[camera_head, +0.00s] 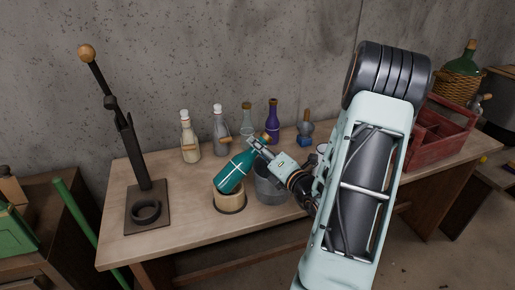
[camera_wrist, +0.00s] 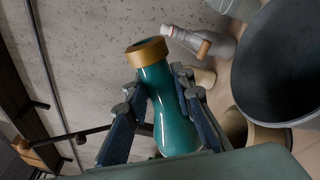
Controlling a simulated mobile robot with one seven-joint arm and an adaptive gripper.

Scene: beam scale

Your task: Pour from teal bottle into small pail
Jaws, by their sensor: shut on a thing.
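The small grey pail (camera_head: 270,189) is on the table just right of the stand, partly behind my gripper. Its dark opening also shows in the wrist view (camera_wrist: 285,60).
The wooden stand (camera_head: 230,201) is close beside the pail. Several bottles, among them a white one (camera_head: 189,142) and a purple one (camera_head: 272,124), line the table's back. A black lever device (camera_head: 147,206) stands at left, a red crate (camera_head: 438,143) at right. The front-left tabletop is clear.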

